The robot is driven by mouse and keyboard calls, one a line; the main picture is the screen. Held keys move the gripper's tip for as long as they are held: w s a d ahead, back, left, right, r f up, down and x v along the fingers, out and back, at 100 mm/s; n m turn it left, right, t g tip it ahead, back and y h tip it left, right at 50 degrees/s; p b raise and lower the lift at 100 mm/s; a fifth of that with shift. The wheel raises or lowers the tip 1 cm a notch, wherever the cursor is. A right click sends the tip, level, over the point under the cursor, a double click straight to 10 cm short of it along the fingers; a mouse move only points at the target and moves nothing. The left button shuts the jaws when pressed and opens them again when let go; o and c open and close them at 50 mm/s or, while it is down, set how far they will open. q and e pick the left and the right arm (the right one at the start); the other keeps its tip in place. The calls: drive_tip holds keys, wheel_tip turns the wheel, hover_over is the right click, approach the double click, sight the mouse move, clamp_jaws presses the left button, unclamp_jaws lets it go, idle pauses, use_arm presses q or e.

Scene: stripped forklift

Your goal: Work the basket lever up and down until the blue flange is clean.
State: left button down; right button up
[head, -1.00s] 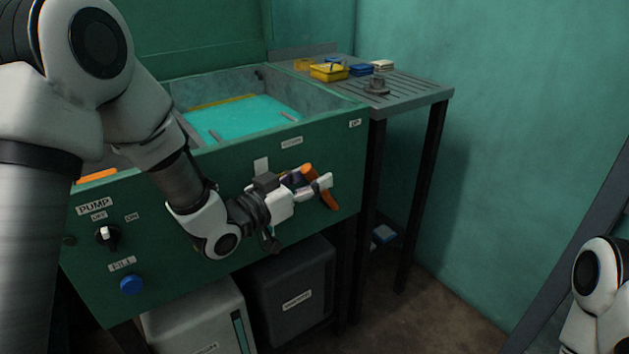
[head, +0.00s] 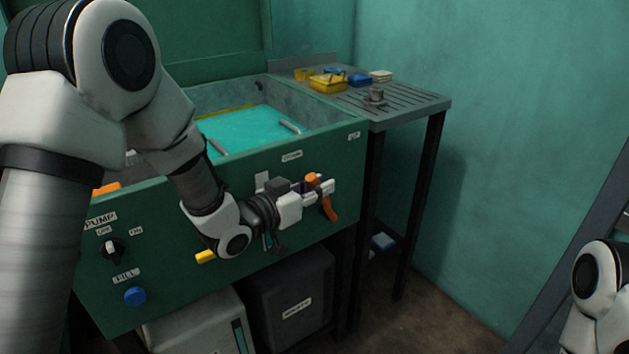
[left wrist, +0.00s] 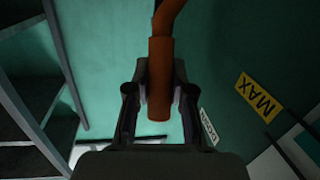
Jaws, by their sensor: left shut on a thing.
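The orange basket lever (head: 331,209) is on the front of the green wash tank, near its right end. My left gripper (head: 320,188) is shut on the lever's handle. In the left wrist view the orange handle (left wrist: 160,75) lies between both fingers of my left gripper (left wrist: 160,95). The tank holds turquoise liquid (head: 250,128), with two grey bars (head: 290,127) showing at its surface. I cannot make out a blue flange or the basket; the liquid may hide them. My right gripper is out of view.
The front panel carries a pump switch (head: 112,250), a blue button (head: 135,297) and a yellow handle (head: 206,257) beside my left arm. A slatted side table (head: 425,102) holds yellow trays (head: 328,82) and a small grey part (head: 374,97). Boxes (head: 292,290) stand below.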

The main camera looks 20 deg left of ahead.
use_arm(q)
drive_tip(key=w+d+r+g+y+p, duration=0.1)
drive_tip(key=w+d+g+y+p, duration=0.1)
drive_tip(key=p, duration=1.1)
drive_tip(key=shift+w+d+r+m+g+y+p, duration=0.35)
drive_tip(key=shift+w+d+g, duration=0.55)
drive_tip(key=shift+w+g, duration=0.45)
drive_tip(key=shift+f, duration=0.1)
drive_tip(key=c, duration=1)
unclamp_jaws()
drive_tip(key=shift+w, duration=0.1)
drive_tip(key=v, duration=1.2)
drive_tip(key=shift+f, duration=0.1)
